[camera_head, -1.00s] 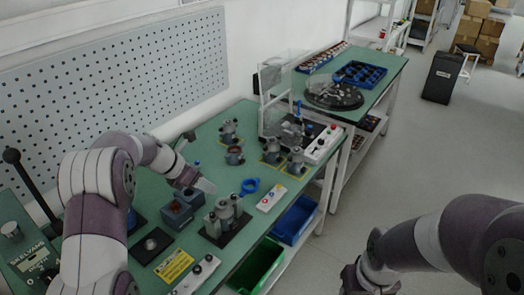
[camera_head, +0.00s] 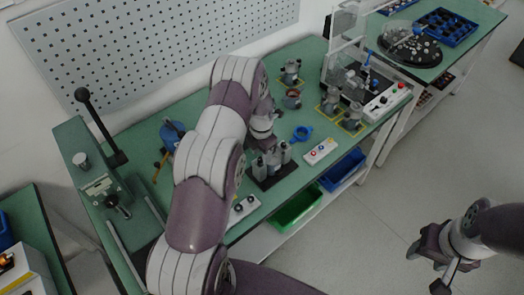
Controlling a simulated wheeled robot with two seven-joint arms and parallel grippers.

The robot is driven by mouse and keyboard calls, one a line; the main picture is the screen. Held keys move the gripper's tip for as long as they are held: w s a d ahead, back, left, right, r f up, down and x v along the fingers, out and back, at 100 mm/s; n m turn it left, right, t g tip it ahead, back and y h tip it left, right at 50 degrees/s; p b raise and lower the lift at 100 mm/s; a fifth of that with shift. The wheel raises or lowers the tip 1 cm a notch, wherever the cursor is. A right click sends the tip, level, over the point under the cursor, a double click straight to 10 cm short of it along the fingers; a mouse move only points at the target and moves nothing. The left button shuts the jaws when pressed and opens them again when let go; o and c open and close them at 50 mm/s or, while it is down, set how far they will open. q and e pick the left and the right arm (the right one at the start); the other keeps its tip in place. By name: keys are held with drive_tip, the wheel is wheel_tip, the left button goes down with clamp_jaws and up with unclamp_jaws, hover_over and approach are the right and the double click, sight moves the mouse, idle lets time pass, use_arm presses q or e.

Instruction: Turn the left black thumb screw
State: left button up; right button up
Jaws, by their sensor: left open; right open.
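The test fixture with a black base (camera_head: 272,181) and several grey upright parts stands near the front edge of the green bench. Black thumb screws are too small to make out on it. My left arm crosses the middle of the picture, and its gripper (camera_head: 268,150) is over the back of the fixture, partly hidden by my wrist. Its fingers are open; whether they touch the fixture cannot be told. My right gripper (camera_head: 428,268) is open and empty over the floor at the lower right, away from the bench.
A blue ring part (camera_head: 302,133) and a white button box (camera_head: 320,151) lie right of the fixture. Stators (camera_head: 351,116) stand farther back. A lever press (camera_head: 108,150) is at left. Green (camera_head: 297,210) and blue (camera_head: 342,170) bins sit below the bench edge.

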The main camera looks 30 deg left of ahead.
use_arm(q)
drive_tip(key=shift+s+f, duration=0.2)
drive_tip(key=shift+f, duration=0.2)
drive_tip(key=shift+s+f, duration=0.2)
drive_tip(key=shift+w+f, duration=0.1)
drive_tip(key=shift+w, duration=0.1)
drive_tip(key=c, duration=0.4)
clamp_jaws()
use_arm(e)
drive_tip(key=shift+s+r, duration=0.3)
drive_tip(key=shift+f, duration=0.2)
